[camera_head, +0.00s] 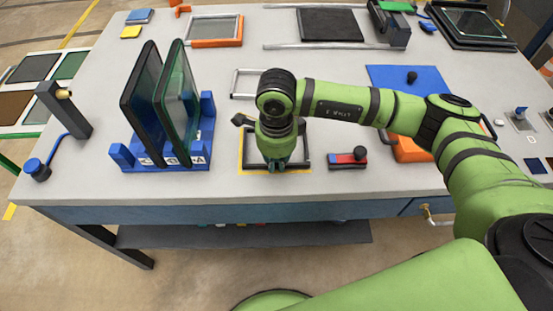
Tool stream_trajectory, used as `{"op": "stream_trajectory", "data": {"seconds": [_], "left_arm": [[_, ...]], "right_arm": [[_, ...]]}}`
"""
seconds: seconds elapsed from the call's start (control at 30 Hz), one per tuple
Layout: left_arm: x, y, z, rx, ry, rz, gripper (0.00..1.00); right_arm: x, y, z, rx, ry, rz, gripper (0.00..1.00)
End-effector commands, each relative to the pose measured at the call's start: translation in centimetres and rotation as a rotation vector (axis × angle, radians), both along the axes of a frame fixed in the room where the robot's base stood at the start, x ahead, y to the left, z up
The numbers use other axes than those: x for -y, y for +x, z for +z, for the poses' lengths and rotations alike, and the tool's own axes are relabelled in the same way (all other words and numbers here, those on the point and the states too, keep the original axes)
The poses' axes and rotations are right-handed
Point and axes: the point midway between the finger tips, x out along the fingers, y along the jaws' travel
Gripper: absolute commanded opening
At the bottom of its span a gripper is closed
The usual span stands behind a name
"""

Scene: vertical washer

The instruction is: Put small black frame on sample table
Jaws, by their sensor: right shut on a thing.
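The small black frame (304,160) is at the table's front middle, inside a yellow marked outline (241,168). My right gripper (275,165) points down over it and is shut on it. The wrist hides much of the frame and the fingertips, and I cannot tell whether the frame touches the table. The large grey table (222,184) fills most of the view. My left gripper is not in view.
A blue rack (195,157) holding two upright dark panels stands to the left. A red and blue block with a black knob (348,159) is close on the right. A light metal frame (240,84) lies behind.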

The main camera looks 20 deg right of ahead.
Motion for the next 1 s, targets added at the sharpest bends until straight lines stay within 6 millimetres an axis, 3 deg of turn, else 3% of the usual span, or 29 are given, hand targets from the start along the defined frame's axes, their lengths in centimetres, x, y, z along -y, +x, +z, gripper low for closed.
{"op": "stream_trajectory", "data": {"seconds": [0.07,0.1,0.17,0.63,1.0], "left_arm": [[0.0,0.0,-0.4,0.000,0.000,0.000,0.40],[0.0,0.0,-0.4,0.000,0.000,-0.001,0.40],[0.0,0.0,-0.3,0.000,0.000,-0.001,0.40],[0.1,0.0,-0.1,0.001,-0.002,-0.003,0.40],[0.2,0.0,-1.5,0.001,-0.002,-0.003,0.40]], "right_arm": [[0.0,0.0,-0.3,0.000,0.000,0.000,0.00],[0.0,0.0,-0.3,0.000,0.000,0.000,0.17],[0.0,0.0,-0.2,0.000,0.000,0.000,0.37],[0.0,0.1,0.7,0.003,0.001,0.000,0.37],[-0.1,0.1,8.3,0.006,0.002,0.000,0.37]]}}
